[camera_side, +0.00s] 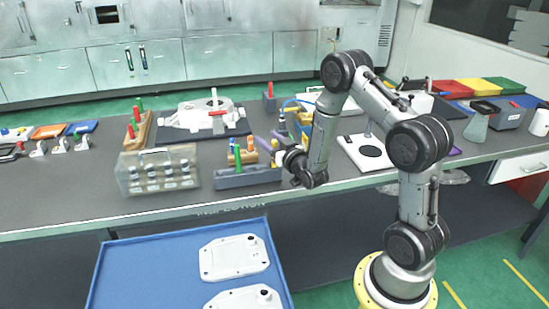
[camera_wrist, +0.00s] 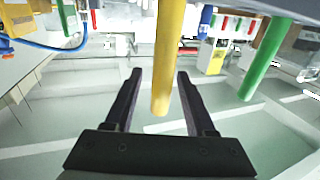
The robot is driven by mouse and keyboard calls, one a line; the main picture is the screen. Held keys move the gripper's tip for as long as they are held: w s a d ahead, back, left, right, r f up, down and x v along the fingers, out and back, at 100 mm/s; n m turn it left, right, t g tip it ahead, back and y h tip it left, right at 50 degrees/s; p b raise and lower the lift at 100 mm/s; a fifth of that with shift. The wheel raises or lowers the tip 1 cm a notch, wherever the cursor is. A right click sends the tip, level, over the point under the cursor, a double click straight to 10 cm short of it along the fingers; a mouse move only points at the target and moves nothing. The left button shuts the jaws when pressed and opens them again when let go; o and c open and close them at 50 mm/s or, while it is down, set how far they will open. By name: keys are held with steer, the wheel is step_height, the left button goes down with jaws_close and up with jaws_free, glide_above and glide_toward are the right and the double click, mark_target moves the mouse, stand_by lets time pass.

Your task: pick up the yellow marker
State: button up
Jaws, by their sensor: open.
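The yellow marker (camera_wrist: 166,58) is a long cylinder that runs down from the top of the wrist view. Its rounded end lies in the gap between the two dark fingers of my gripper (camera_wrist: 158,76). The fingers are spread, with a gap showing on both sides of the marker. A green marker (camera_wrist: 264,60) stands to the right in the wrist view, outside the fingers. In the side view my gripper (camera_side: 284,153) is low over the bench, at the right end of a grey block (camera_side: 248,179); the yellow marker is hard to make out there.
A clear case with several bottles (camera_side: 158,172) stands left of the grey block. A white casting (camera_side: 205,113) lies on a dark mat behind. A white plate with a black disc (camera_side: 370,151) is to the right. A blue tray (camera_side: 105,280) is below the bench front.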

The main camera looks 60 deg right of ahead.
jaws_close()
steer(key=shift+r, duration=0.1)
stand_by(0.4)
